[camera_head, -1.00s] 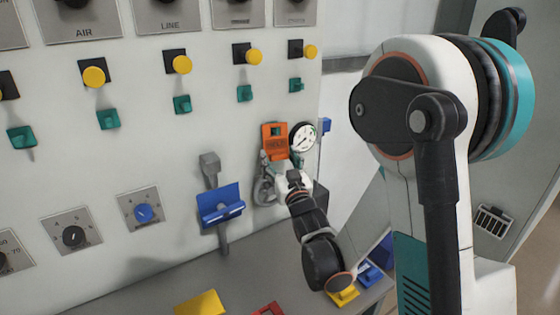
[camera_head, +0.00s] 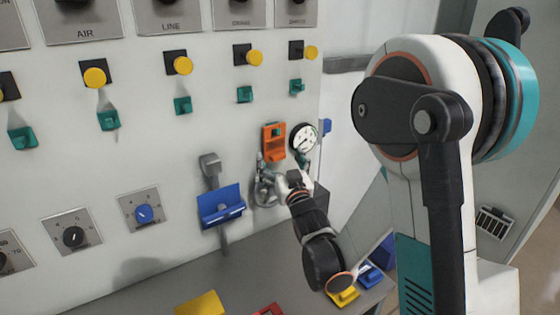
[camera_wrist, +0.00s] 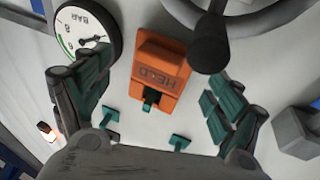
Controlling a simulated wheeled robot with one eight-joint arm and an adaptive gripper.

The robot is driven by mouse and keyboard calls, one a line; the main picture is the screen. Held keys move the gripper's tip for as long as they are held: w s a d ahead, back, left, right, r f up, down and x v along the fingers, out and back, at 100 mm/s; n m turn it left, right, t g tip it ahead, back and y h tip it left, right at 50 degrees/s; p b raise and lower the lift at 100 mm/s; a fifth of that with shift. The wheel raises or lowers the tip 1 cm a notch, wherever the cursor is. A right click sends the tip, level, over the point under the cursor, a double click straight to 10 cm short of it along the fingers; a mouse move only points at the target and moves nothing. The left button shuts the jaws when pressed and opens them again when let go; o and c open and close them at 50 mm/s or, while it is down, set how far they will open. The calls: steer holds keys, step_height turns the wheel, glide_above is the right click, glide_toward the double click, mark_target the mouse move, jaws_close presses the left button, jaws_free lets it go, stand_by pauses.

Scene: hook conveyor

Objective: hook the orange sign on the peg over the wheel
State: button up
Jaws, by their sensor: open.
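The orange sign (camera_head: 273,148) hangs against the white panel above the grey wheel (camera_head: 264,190). In the wrist view the sign (camera_wrist: 158,82) appears upside down, its lettering reading HELD. A teal peg (camera_wrist: 150,98) shows in the opening at the sign's top end. The wheel's rim and black handle (camera_wrist: 210,48) are at the upper right there. My gripper (camera_wrist: 158,72) is open, its teal-padded fingers to either side of the sign with gaps between. In the head view my gripper (camera_head: 280,170) is in front of the wheel and partly hides it.
A round gauge (camera_head: 304,137) sits close beside the sign. A blue holder (camera_head: 221,206) on a grey lever is left of the wheel. More teal pegs (camera_head: 244,94) line the panel above. Yellow (camera_head: 200,305) and blue (camera_head: 371,275) pieces lie on the grey ledge below.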

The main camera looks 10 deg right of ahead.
step_height(320, 180, up, 10)
steer(key=s+f+g, duration=0.4)
steer(key=s, duration=0.7)
steer(key=s+d+f+g, duration=0.1)
steer(key=s+f+g, duration=0.3)
steer(key=s, duration=0.8)
steer(key=s+f+g+h, duration=0.1)
steer(key=s+f+g, duration=0.4)
steer(key=s, duration=0.6)
steer(key=shift+s+d+f+m, duration=0.2)
steer(key=shift+f+m, duration=0.1)
steer(key=shift+f, duration=0.2)
stand_by(0.7)
